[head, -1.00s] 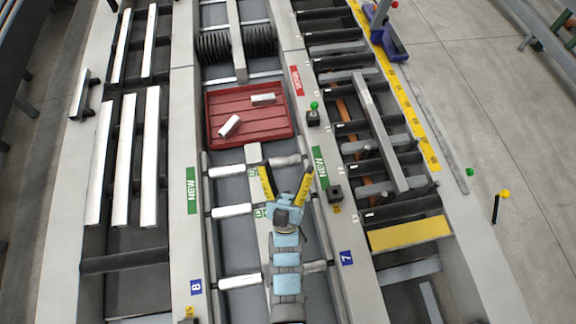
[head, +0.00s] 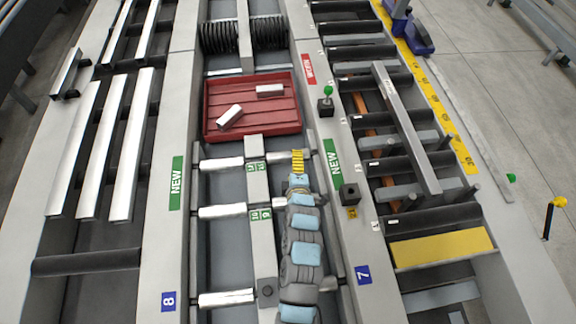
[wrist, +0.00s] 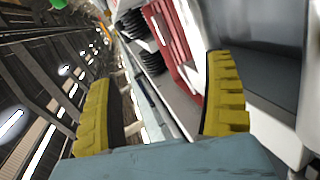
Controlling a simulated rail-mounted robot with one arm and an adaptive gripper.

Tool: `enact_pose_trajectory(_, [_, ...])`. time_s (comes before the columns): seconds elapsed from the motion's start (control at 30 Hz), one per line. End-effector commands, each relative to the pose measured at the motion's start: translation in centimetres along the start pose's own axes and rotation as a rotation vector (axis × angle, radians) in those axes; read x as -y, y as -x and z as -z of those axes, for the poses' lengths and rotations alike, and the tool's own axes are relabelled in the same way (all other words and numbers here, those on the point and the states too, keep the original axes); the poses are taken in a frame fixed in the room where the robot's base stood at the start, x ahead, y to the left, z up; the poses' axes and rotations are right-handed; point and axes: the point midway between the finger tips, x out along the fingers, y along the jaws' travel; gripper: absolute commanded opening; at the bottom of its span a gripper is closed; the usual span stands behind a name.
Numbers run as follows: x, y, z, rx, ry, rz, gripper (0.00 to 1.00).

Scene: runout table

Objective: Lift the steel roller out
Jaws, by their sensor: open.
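Steel rollers lie across the middle lane left of its central beam: a far one (head: 222,163), a middle one (head: 222,211) and a near one (head: 226,299). The pictures do not show which one the task means. My gripper (head: 297,162) is on the right of the beam, its yellow fingers seen edge-on in the head view. In the wrist view, its yellow fingers (wrist: 160,103) are spread wide with nothing between them. A pale grey surface close behind the right finger cannot be identified. My arm hides much of the lane's right side.
A red tray (head: 214,130) with two short metal pieces lies beyond my gripper. The central beam (head: 262,220) stands close on the left. The green-labelled side rail (head: 333,165) runs close on the right, with a black box (head: 349,194) on it.

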Motion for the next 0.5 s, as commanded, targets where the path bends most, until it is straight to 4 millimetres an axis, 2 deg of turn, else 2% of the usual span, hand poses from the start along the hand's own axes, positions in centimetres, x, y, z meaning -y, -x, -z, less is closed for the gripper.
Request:
enact_pose_trajectory(0.03, [1.8,-0.8,0.1,-0.013,0.038,0.035,0.85])
enact_pose_trajectory(0.2, [4.3,-1.3,0.7,-0.053,0.132,0.126,0.85])
enact_pose_trajectory(0.37, [5.0,-1.8,0.9,-0.065,0.156,0.152,0.85])
enact_pose_trajectory(0.5, [5.3,-3.1,0.9,-0.066,0.154,0.155,0.85])
